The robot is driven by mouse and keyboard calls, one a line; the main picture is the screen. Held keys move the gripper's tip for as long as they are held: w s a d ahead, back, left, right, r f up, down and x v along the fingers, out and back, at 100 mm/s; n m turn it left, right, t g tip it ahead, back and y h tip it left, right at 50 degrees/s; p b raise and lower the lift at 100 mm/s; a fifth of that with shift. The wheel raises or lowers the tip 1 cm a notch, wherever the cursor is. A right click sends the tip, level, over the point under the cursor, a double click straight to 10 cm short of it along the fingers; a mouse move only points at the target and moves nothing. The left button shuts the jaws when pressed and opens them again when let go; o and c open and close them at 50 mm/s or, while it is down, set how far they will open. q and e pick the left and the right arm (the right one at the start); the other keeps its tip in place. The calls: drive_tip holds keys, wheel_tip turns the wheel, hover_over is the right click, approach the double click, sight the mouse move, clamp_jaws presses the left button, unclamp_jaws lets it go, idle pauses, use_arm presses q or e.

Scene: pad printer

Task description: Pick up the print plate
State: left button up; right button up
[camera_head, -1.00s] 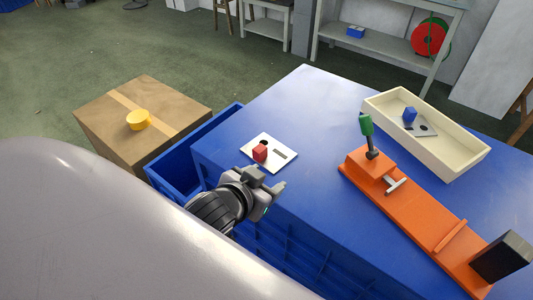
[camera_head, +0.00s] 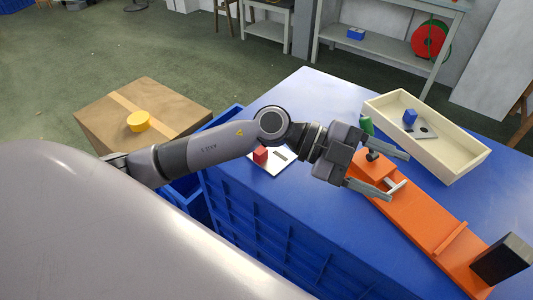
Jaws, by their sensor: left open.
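A white plate with a red block-shaped grip (camera_head: 260,156) lies on the blue table; my left arm hides part of it. A grey plate (camera_head: 424,131) with a blue grip (camera_head: 410,117) lies inside the cream tray (camera_head: 470,160). I cannot tell which one is meant as the print plate. My left gripper (camera_head: 398,177) is open and empty, its fingers pointing right. It appears over the back end of the orange pad printer (camera_head: 420,222), left of the tray and apart from both plates. My right gripper is not in view.
The printer's green-handled lever (camera_head: 366,124) shows just behind my left gripper. A black block (camera_head: 502,258) stands at the printer's front end. The table's back middle is clear.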

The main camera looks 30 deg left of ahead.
use_arm(q)
drive_tip(key=w+a+f+y, duration=0.1)
drive_tip(key=a+f+y, duration=0.1)
drive_tip(key=a+y, duration=0.2)
drive_tip(key=w+a+f+n+g+y, duration=0.1)
drive_tip(key=a+f+y, duration=0.2)
drive_tip(key=a, duration=0.5)
drive_tip(key=w+a+f+n+g+y, duration=0.1)
drive_tip(key=w+a+f+y, duration=0.1)
drive_tip(key=a+y, duration=0.3)
drive_tip(key=shift+w+a+f, duration=0.1)
drive_tip(key=shift+a+f, duration=0.45)
drive_tip(key=shift+a, duration=0.05)
drive_tip(key=a+n+y, duration=0.1)
drive_tip(key=a, duration=0.2)
drive_tip(key=a+n+y, duration=0.1)
drive_tip(key=a, duration=0.2)
drive_tip(key=a+r+n+g+y, duration=0.1)
drive_tip(key=a+y, duration=0.1)
drive_tip(key=a, duration=0.1)
drive_tip(key=shift+w, duration=0.2)
drive_tip(key=shift+a+f, duration=0.1)
drive_tip(key=shift+f, duration=0.25)
drive_tip(key=f, duration=0.4)
drive_tip(key=d+f, duration=0.1)
drive_tip(key=f, duration=0.1)
drive_tip(key=shift+s, duration=0.25)
clamp_jaws()
